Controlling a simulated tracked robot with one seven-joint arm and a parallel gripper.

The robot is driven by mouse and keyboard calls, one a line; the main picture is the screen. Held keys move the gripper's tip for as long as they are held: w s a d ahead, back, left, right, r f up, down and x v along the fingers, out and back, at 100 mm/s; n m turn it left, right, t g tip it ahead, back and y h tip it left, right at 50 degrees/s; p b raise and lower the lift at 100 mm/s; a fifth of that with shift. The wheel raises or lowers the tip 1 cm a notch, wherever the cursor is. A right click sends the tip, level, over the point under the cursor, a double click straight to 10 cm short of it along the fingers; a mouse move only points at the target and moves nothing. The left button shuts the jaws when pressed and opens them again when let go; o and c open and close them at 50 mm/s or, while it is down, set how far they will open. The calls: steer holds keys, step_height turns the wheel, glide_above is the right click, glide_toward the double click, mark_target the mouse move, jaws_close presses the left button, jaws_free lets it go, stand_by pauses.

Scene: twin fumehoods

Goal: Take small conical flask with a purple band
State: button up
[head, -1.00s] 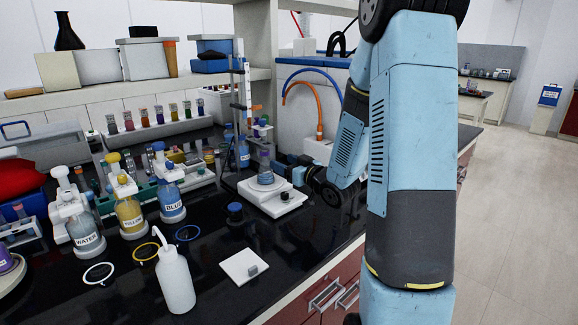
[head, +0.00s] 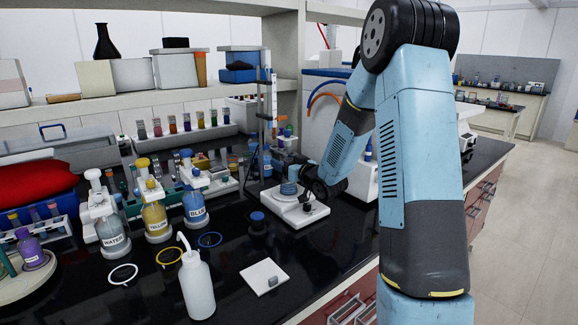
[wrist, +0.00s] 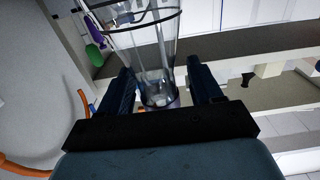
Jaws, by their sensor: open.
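A small clear conical flask (head: 289,188) with a bluish tint stands on the white balance-like device (head: 297,213) in the head view. My gripper (head: 284,165) is at the flask's upper part, and partly hides it. In the wrist view a clear glass vessel (wrist: 150,52) with dark rings lies between the two dark fingers of my gripper (wrist: 163,88). The fingers are apart, with a gap on each side of the narrow part of the glass. A dark bluish-purple ring shows at its narrow end; its exact colour is hard to tell.
A retort stand (head: 267,110) rises just behind the flask. Labelled bottles, WATER (head: 111,236), yellow (head: 156,222) and BLUE (head: 195,208), stand left. A white wash bottle (head: 196,285) and white tile (head: 264,277) are in front. A purple flask (head: 31,249) is at far left.

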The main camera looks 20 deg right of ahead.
steer(key=c, duration=1.1)
steer(key=shift+r, duration=0.15)
steer(key=shift+r, duration=0.25)
steer(key=shift+w+d+v, duration=0.15)
steer(key=shift+d+v, duration=0.15)
steer(key=shift+v, duration=1.35)
steer(key=shift+w+d+v, duration=0.1)
steer(key=shift+d+v, duration=0.25)
steer(key=shift+v, duration=1.25)
steer(key=shift+w+d+v, duration=0.15)
steer(key=shift+d+v, duration=0.15)
steer(key=shift+v, duration=1.35)
